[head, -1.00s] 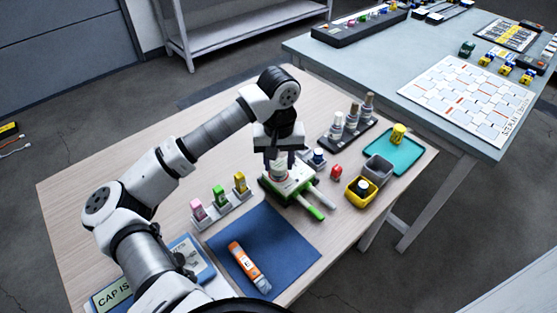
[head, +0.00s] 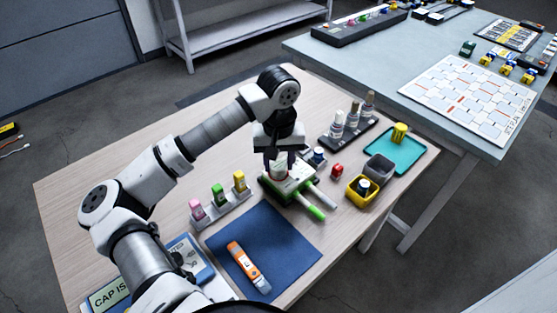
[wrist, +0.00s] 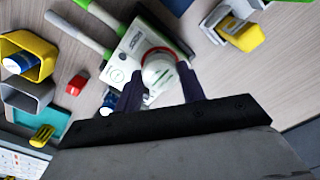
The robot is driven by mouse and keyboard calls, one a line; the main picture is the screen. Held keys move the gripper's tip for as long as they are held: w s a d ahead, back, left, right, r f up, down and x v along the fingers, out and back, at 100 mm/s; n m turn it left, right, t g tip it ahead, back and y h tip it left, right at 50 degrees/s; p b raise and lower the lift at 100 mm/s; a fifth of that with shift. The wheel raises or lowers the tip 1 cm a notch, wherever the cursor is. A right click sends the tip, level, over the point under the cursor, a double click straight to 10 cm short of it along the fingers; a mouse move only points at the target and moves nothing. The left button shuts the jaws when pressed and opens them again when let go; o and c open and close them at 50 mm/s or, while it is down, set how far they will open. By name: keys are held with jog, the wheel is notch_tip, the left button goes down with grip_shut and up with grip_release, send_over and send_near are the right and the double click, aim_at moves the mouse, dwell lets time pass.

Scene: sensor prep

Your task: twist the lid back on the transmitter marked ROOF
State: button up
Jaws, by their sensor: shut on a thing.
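My gripper (head: 278,163) points down over a white and green clamp-like holder (head: 303,184) on the wooden table. It is shut on a white round piece (wrist: 158,72), seemingly the lid, which shows between my two dark fingers in the wrist view. A red ring (wrist: 150,52) shows around its far edge, at the holder. Whether the piece is seated or threaded cannot be told. The transmitter's body under it is mostly hidden, and no ROOF marking is readable. The holder's green handle (head: 316,212) and a pale handle stick out to the front right.
Pink, green and yellow pieces stand in a pale rack (head: 222,208) at left. An orange tube (head: 243,262) lies on a blue mat (head: 285,245). A small red piece (head: 337,170), yellow bin (head: 352,196), grey bin (head: 380,168), teal tray (head: 410,152) and bottle rack (head: 348,134) stand right.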

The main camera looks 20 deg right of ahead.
jog(key=shift+f+b, duration=0.6)
jog(key=shift+b, duration=0.45)
dwell(0.8)
dwell(0.3)
jog(key=o, duration=1.1)
jog(key=shift+r, duration=0.7)
jog(key=shift+r+p, duration=0.85)
jog(key=shift+r, duration=2.05)
jog(key=shift+s, duration=0.1)
